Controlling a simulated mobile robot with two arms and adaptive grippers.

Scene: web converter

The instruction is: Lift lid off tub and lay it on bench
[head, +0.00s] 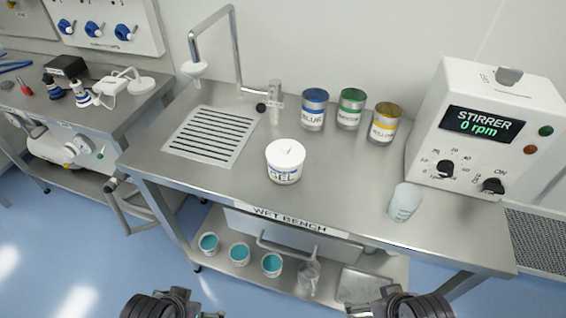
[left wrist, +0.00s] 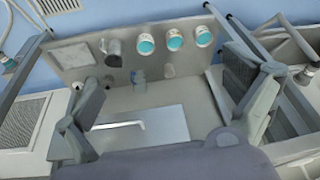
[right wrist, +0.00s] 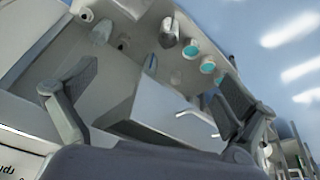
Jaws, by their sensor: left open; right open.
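The white tub (head: 284,170) labelled GEL stands upright near the middle of the steel bench (head: 340,180). Its white lid (head: 285,153) with a small knob is on top of it. My left gripper (head: 172,303) and right gripper (head: 385,305) show only partly at the bottom of the head view, in front of the bench and apart from the tub. In the left wrist view my left gripper (left wrist: 165,120) has its fingers spread and empty. In the right wrist view my right gripper (right wrist: 150,105) is also spread and empty.
Blue, green and yellow cans (head: 350,108) stand behind the tub. A drain grate (head: 208,135) and tap (head: 235,60) are at the left. A beaker (head: 405,202) and the stirrer unit (head: 485,130) are at the right. Bare bench lies between tub and beaker. Teal-filled pots (head: 240,253) sit on the lower shelf.

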